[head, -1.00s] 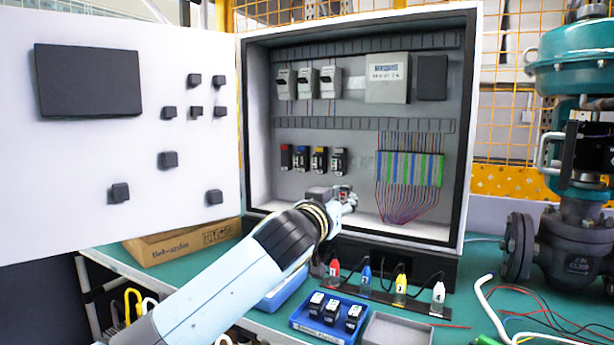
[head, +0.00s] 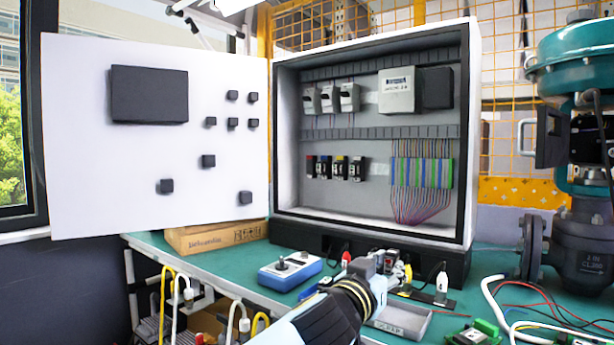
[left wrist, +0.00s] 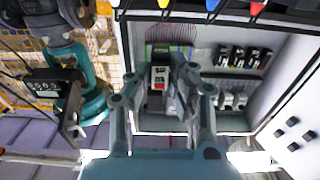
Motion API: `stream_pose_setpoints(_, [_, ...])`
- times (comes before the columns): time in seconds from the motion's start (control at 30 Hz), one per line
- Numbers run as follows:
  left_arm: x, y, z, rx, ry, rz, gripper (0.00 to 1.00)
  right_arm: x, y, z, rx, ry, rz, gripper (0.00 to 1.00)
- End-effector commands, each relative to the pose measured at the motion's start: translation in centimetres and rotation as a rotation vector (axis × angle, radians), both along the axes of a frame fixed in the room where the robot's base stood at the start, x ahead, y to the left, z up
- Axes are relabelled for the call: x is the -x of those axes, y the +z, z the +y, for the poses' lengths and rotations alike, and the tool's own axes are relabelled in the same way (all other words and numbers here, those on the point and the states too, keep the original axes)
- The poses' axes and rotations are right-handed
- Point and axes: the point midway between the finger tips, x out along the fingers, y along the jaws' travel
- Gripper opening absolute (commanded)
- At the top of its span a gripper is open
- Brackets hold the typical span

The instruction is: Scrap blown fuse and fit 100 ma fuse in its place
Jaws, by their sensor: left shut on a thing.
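My left gripper (head: 386,268) is shut on a small dark fuse block (left wrist: 160,75) with white and red markings. In the head view it is above the bench, in front of the cabinet and just behind the grey scrap tray (head: 402,320). The held block points toward the cabinet in the left wrist view; I cannot read its label. A row of fuse holders (head: 334,168) with coloured tops sits inside the cabinet. The blue tray of spare fuses is hidden behind my left arm. My right gripper is not in view.
The cabinet (head: 468,150) stands open, its white door (head: 120,190) swung left. A blue box with knobs (head: 290,270) is on the bench. Coloured plugs, including a white one (head: 441,283), stand before the cabinet. A valve (head: 580,235) and loose wires are at the right.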

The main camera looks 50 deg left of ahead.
Motion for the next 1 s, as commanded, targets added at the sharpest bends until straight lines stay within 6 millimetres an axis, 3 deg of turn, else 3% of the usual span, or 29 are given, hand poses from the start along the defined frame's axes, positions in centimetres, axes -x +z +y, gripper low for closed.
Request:
stream_pose_setpoints(0.03, [0.0, -1.4, 0.0, 0.000, 0.000, 0.004, 0.00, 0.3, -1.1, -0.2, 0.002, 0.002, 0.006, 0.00])
stream_pose_setpoints(0.2, [0.0, -3.2, 0.0, 0.000, 0.000, 0.003, 0.00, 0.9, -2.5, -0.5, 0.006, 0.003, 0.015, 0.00])
stream_pose_setpoints(0.53, [0.0, -3.3, 0.0, 0.000, 0.000, 0.000, 0.00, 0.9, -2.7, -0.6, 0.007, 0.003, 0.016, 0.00])
stream_pose_setpoints(0.57, [0.0, -3.3, 0.0, 0.000, 0.000, 0.000, 0.20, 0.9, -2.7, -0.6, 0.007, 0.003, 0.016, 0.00])
stream_pose_setpoints(0.77, [0.0, -3.3, 0.0, 0.000, 0.000, 0.000, 0.46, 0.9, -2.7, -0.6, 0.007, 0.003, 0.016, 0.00])
stream_pose_setpoints(1.0, [0.0, -3.3, 0.0, 0.000, 0.000, 0.001, 0.46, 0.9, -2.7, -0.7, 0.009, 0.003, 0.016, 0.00])
